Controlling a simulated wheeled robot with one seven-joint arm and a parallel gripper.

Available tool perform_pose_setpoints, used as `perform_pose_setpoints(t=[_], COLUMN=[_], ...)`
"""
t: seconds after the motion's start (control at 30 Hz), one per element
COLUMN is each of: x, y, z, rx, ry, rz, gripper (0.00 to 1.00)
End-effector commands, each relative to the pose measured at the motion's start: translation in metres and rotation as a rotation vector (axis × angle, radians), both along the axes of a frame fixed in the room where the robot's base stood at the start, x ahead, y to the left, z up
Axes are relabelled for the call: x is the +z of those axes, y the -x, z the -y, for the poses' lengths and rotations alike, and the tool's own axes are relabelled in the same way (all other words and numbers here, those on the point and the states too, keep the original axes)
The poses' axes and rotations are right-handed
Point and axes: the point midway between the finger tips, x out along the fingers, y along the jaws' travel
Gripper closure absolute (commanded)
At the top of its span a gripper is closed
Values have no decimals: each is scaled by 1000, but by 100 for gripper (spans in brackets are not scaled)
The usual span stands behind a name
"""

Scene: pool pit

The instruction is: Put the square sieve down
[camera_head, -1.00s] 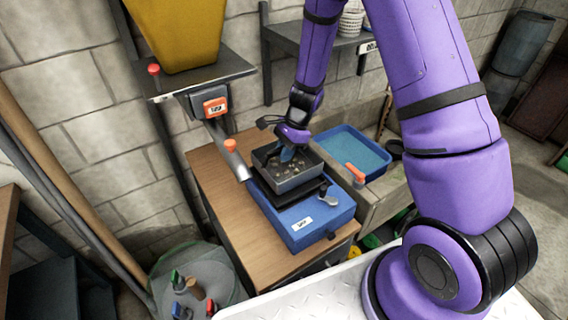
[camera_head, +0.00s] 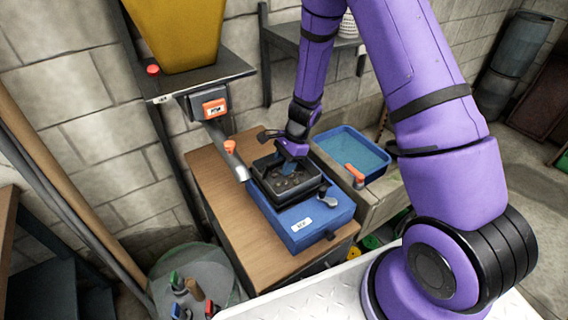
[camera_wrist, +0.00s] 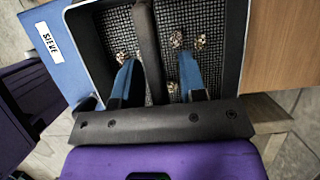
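The square sieve (camera_head: 300,193) is a dark, open-topped box with a black mesh floor and a crossbar. It sits level in the dark frame on the blue sieve machine (camera_head: 312,226). In the wrist view the sieve (camera_wrist: 242,45) holds several small gravel pieces on its mesh. My gripper (camera_head: 289,164) reaches down into the sieve from above. In the wrist view its blue fingers (camera_wrist: 157,65) stand on either side of the dark crossbar (camera_wrist: 147,45), with gaps showing between them and the bar. The label "SIEVE" (camera_wrist: 48,40) is on the machine.
The machine stands on a wooden bench (camera_head: 228,200). A yellow hopper (camera_head: 178,35) and an orange-knobbed chute (camera_head: 228,155) are at left. A blue water tray (camera_head: 350,155) lies at right in a stone trough. A round drum with tools (camera_head: 190,280) is below left.

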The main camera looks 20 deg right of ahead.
Motion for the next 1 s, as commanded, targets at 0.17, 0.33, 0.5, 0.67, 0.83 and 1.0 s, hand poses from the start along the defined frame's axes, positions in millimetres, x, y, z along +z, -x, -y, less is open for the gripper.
perform_pose_setpoints(t=[0.17,0.33,0.5,0.67,0.83,1.0], x=[1,15,45,74,98,111], y=[0,-2,-5,-7,-8,-9], z=[0,5,17,29,39,44], rx=[0,-2,0,0,0,0], ry=[0,0,0,-1,-1,0], rz=[0,4,5,4,3,2], gripper=[62,62,62,62,62,62])
